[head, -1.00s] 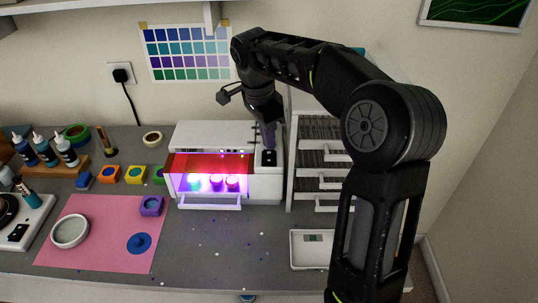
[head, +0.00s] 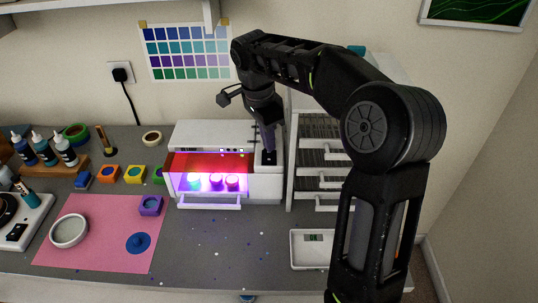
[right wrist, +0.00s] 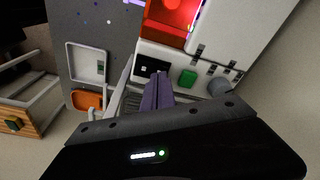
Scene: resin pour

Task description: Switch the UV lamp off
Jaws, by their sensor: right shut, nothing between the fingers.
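The UV lamp (head: 215,137) is a white box with a red see-through front cover. It glows violet inside, so it is lit, and several small coloured pieces (head: 216,181) stand in the glow. In the right wrist view its red cover (right wrist: 172,18), a green button (right wrist: 187,78), a grey knob (right wrist: 220,86) and a black rocker-like panel (right wrist: 150,66) show. My right gripper (head: 268,148) is shut and empty, pointing down over the lamp's right end. In the right wrist view its fingertips (right wrist: 158,78) are by the black panel; contact cannot be told. My left gripper is not in view.
A drawer rack (head: 318,165) stands close to the lamp's right. A white scale (head: 312,250) lies in front of the rack. A pink mat (head: 95,255) with a round dish (head: 69,231) is at the left. The grey worktop before the lamp is mostly clear.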

